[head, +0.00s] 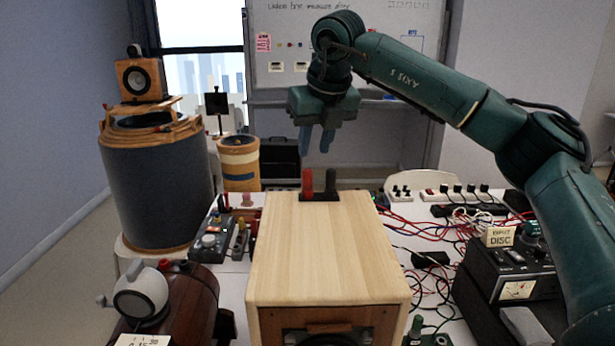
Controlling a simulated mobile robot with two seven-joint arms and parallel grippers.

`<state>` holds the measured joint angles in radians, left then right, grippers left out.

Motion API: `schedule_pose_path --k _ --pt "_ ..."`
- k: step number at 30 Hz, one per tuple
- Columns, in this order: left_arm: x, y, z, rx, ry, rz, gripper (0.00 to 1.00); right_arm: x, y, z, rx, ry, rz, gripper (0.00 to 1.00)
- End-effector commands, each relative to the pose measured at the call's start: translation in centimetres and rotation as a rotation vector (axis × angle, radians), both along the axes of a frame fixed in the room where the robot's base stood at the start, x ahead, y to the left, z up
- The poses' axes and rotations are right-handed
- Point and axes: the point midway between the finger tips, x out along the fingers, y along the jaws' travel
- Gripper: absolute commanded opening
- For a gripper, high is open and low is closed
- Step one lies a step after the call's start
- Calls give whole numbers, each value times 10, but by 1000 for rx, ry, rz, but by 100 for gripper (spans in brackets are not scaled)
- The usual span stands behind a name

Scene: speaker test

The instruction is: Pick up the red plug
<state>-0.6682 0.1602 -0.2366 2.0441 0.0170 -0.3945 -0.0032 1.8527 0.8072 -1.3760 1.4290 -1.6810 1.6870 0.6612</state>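The red plug (307,182) stands upright at the back of the top of a pale wooden box (320,245). A black plug (330,181) stands just to its right, and both rise from a small black base. My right gripper (316,140) hangs above and slightly behind the plugs in the picture, fingers pointing down. Its two blue fingers show a narrow gap or overlap, and nothing is seen between them. The fingers do not touch the red plug. My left gripper is not in view.
A brown rounded device (185,300) is at the front left and a black meter unit (510,270) at the right. Red wires (405,225) tangle right of the box. A large dark cylinder (155,190) with a small speaker (141,80) stands at the back left. The box top is otherwise clear.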

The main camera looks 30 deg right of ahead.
Motion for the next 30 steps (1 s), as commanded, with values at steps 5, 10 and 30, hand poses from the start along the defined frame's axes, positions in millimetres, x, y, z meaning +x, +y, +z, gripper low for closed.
schedule_pose_path --k 5,10,30 --pt "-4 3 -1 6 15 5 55 9 -1 -21 -1 0 0 29" --pt "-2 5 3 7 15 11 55 12 0 -31 0 1 0 29" --pt "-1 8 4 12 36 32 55 28 1 -74 1 -1 0 22"
